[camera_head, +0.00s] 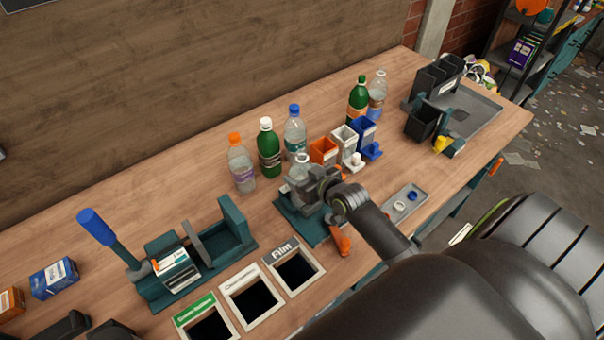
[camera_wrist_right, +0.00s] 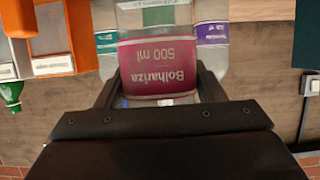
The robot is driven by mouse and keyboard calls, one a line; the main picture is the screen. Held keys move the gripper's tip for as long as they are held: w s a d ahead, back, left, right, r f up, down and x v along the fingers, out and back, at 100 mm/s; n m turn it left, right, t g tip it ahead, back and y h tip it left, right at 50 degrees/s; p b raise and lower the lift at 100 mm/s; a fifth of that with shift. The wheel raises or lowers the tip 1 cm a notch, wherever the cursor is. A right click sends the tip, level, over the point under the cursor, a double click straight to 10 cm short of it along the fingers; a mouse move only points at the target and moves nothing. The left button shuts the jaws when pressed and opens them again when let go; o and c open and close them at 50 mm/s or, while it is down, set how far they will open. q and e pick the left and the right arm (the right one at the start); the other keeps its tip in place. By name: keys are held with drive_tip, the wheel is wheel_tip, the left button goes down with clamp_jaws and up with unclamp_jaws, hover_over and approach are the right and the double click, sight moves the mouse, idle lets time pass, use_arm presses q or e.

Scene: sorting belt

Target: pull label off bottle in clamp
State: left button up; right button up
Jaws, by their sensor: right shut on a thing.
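A clear bottle (camera_head: 301,163) stands in the teal clamp (camera_head: 292,218) near the middle of the bench. In the right wrist view its pink label (camera_wrist_right: 160,68) reads "Bolhariza 500 ml" upside down and looks flat around the bottle. My right gripper (camera_head: 315,190) is at the bottle, with one finger on each side at the label's height. It is shut on the labelled bottle; whether it pinches the label alone cannot be told. The gripper and arm hide part of the clamp and bottle in the head view. Dark parts at the bottom left edge may be my left gripper (camera_head: 88,326).
Several bottles (camera_head: 268,148) stand behind the clamp. Small orange, white and blue bins (camera_head: 323,152) are beside it. Film and other framed openings (camera_head: 319,271) lie in front. A teal lever device (camera_head: 180,262) stands left; a grey tray (camera_head: 405,206) with caps lies right.

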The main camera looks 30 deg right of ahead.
sight(302, 152)
drive_tip(key=shift+r, duration=0.1)
drive_tip(key=shift+r+p, duration=2.4)
drive_tip(key=shift+r, duration=0.05)
drive_tip(key=shift+r+p, duration=1.35)
drive_tip(key=shift+r, duration=0.05)
drive_tip(key=shift+r+p, duration=0.4)
drive_tip(key=shift+r, duration=0.7)
drive_tip(key=shift+r, duration=2.5)
